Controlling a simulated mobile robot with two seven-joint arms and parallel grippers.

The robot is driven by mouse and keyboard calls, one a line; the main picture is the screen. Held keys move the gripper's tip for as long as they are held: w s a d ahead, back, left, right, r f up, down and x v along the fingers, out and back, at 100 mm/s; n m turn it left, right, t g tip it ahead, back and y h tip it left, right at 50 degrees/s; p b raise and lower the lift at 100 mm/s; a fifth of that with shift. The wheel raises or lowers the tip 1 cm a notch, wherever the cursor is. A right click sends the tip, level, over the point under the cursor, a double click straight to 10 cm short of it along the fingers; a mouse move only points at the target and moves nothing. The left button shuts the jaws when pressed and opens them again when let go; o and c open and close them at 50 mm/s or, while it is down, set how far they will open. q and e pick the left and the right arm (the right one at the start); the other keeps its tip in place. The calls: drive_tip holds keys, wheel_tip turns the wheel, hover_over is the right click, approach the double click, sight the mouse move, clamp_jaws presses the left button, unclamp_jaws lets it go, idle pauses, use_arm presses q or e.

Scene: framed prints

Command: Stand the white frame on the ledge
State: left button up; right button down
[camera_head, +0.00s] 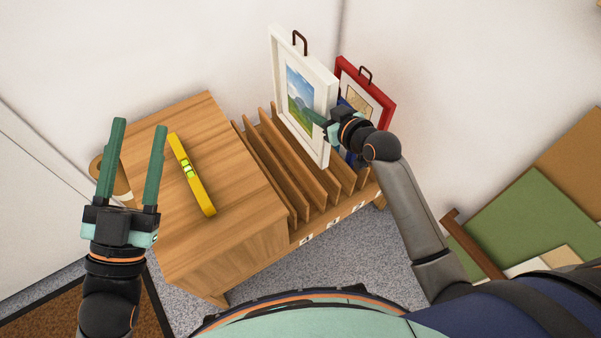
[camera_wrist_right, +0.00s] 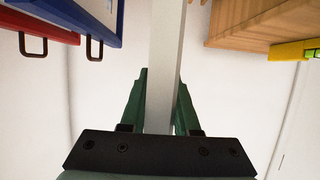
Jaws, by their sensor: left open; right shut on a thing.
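The white frame (camera_head: 321,98), with a landscape print and a dark hanger loop on top, is upright above the slotted wooden rack (camera_head: 290,190). Whether its lower edge is still in a slot cannot be told. My right gripper (camera_head: 318,119) is shut on the frame's near side edge. In the right wrist view the white edge (camera_wrist_right: 166,55) runs between both green fingers. My left gripper (camera_head: 139,125) is open and empty by the cabinet's left side. A brown wooden strip (camera_head: 474,245) at the right may be the ledge; I cannot be sure.
A red frame (camera_head: 381,104) and a partly hidden blue frame (camera_wrist_right: 78,18) stand just beside the white one. A yellow level (camera_head: 191,174) lies on the wooden cabinet top (camera_head: 235,205). Green and brown panels (camera_head: 530,215) are at the right. Walls rise behind.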

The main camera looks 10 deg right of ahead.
drive_tip(key=shift+r, duration=0.2)
use_arm(q)
drive_tip(key=s+d+r+m+h+b, duration=0.1)
drive_tip(key=s+r+m+h+b, duration=0.3)
drive_tip(key=s+r+m+h, duration=0.15)
use_arm(e)
hover_over(314, 154)
drive_tip(key=w, duration=0.1)
drive_tip(key=f, duration=0.7)
drive_tip(key=shift+w+d+f, duration=0.1)
drive_tip(key=shift+d+f, duration=0.1)
drive_tip(key=shift+f, duration=0.05)
wheel_tip(314, 154, down, 5)
drive_tip(key=shift+f+b, duration=0.1)
drive_tip(key=shift+b, duration=0.9)
wheel_tip(314, 154, down, 5)
drive_tip(key=shift+r+b, duration=0.1)
drive_tip(key=shift+b, duration=1.15)
use_arm(q)
drive_tip(key=shift+n+h, duration=0.25)
drive_tip(key=shift+n, duration=0.7)
drive_tip(key=f, duration=0.5)
drive_tip(key=shift+w+d+f, duration=0.25)
drive_tip(key=shift+w+f, duration=0.15)
use_arm(e)
drive_tip(key=c, duration=1.1)
unclamp_jaws()
drive_tip(key=shift+f, duration=0.35)
drive_tip(key=o, duration=0.5)
drive_tip(key=shift+c, duration=0.2)
